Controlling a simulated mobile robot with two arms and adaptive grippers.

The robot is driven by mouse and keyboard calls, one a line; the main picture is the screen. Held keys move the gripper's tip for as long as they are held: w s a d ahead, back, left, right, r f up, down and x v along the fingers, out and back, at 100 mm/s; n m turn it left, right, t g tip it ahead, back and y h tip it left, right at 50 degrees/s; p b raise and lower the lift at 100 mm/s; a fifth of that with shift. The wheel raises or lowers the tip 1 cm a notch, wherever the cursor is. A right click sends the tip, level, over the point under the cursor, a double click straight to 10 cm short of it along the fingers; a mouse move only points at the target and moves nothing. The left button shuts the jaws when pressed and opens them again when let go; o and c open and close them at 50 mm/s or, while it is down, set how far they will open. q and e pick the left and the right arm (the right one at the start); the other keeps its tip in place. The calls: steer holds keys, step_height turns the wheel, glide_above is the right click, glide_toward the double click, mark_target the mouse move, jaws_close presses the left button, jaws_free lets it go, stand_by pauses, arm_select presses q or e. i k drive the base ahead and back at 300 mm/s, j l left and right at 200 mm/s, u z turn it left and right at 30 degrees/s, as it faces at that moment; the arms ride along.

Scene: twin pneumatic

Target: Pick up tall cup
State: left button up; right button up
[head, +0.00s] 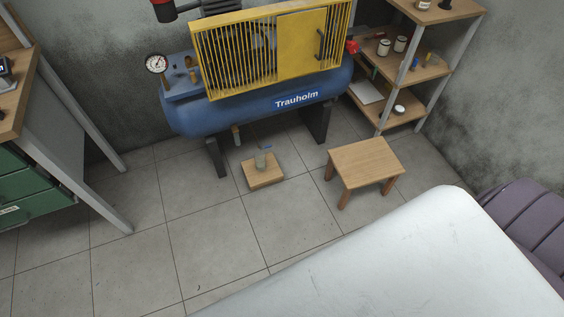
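A small grey-green cylinder (260,159), which looks like a cup, stands upright on a low wooden block (264,176) on the floor. It is under the blue compressor, near a short drain fitting (237,136). Two whitish cup-like containers, a left one (384,47) and a right one (400,44), stand on the middle board of the shelf at the back right. I cannot tell for sure which of these is the tall cup. Neither of my grippers is in view.
The blue compressor (260,122) with its yellow guard stands against the back wall. A wooden stool (365,160) stands right of the block. A shelf unit (424,72) is at the back right, a workbench with green drawers (32,190) at left. The tiled floor at centre left is clear.

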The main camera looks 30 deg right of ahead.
mark_target(260, 156)
steer(key=i+j+z, duration=0.15)
steer(key=z, duration=0.2)
steer(key=i+j+z, duration=0.15)
steer(key=z, duration=0.25)
steer(key=i+j+z, duration=0.1)
steer(key=j+z, duration=0.25)
